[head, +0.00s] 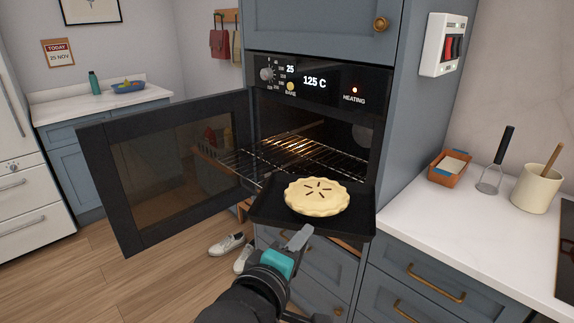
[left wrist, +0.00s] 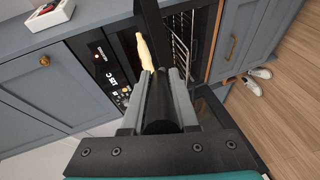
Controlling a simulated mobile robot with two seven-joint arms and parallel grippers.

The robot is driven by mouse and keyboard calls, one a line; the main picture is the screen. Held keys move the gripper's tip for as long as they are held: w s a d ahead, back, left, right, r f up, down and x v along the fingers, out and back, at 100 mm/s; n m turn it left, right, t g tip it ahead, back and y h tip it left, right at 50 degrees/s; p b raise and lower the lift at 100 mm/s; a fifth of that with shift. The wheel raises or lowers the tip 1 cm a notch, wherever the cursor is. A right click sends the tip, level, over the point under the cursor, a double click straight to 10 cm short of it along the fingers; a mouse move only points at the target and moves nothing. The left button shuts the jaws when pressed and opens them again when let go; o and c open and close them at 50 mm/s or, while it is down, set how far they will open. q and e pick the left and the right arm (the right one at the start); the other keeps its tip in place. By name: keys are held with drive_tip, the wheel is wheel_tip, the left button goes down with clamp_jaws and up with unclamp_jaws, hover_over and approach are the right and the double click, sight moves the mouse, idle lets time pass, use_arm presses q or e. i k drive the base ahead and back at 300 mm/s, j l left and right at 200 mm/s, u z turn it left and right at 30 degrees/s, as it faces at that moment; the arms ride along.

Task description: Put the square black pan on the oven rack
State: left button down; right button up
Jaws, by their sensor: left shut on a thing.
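The square black pan (head: 264,209) carries a pale pie (head: 317,196) and is roughly level in front of the open oven. My left gripper (head: 300,240) is shut on the near side of the pan. In the left wrist view the fingers (left wrist: 158,90) close around a dark part of the pan (left wrist: 148,20), with the pie (left wrist: 145,52) beyond. The oven rack (head: 305,155) is a wire grid pulled partly out of the lit oven, just behind the pan in the head view. Whether pan and rack touch is unclear. My right gripper is out of view.
The oven door (head: 165,170) stands wide open to the left. A white counter (head: 450,225) on the right holds an orange tray (head: 450,167), a masher (head: 494,165) and a utensil crock (head: 536,188). Shoes (head: 227,245) lie on the floor below.

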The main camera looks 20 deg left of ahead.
sight(292, 166)
drive_tip(key=u, duration=1)
drive_tip(key=i+l, duration=0.2)
drive_tip(key=l, duration=0.15)
drive_tip(key=i+l+u, duration=0.1)
drive_tip(key=i+l, duration=0.25)
drive_tip(key=l, duration=0.3)
drive_tip(key=i+l+u, duration=0.1)
drive_tip(key=i+l, duration=0.4)
drive_tip(key=i, duration=0.1)
